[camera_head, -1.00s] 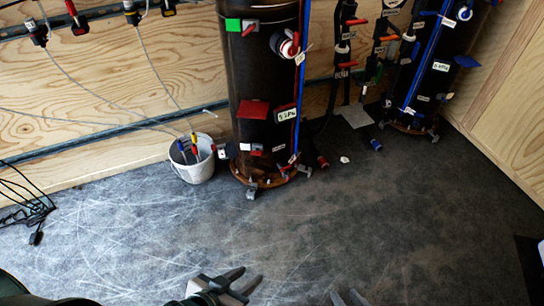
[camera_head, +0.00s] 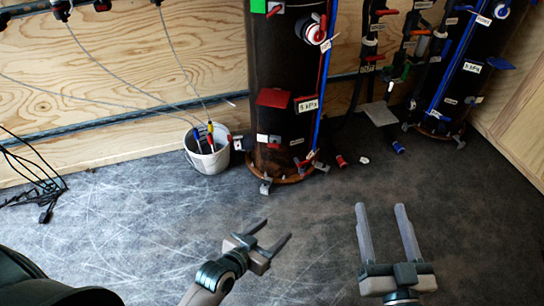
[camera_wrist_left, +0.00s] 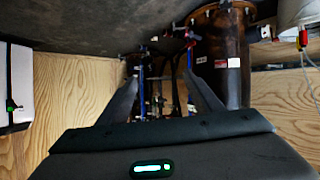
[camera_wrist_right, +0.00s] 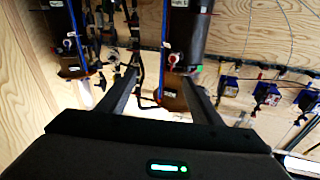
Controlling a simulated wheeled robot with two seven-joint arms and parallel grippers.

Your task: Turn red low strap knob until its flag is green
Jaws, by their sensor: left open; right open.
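The tall dark filter cylinder (camera_head: 285,90) with red parts stands behind my grippers. Low on its front is a small strap fitting with a white piece (camera_head: 262,138) and a red knob (camera_head: 273,146). No green shows at this low fitting. A similar fitting near the top has a green flag (camera_head: 258,6) and a red knob (camera_head: 275,11). My left gripper (camera_head: 278,229) is open and empty over the floor in front of the cylinder. My right gripper (camera_head: 382,208) is open and empty, further right. Neither touches the cylinder.
A white bucket (camera_head: 207,160) with coloured tools stands left of the cylinder. A second cylinder with blue parts (camera_head: 455,85) stands at the right. Small grey feet project from the cylinder base. Black cables (camera_head: 45,190) lie at the left. The front floor is clear.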

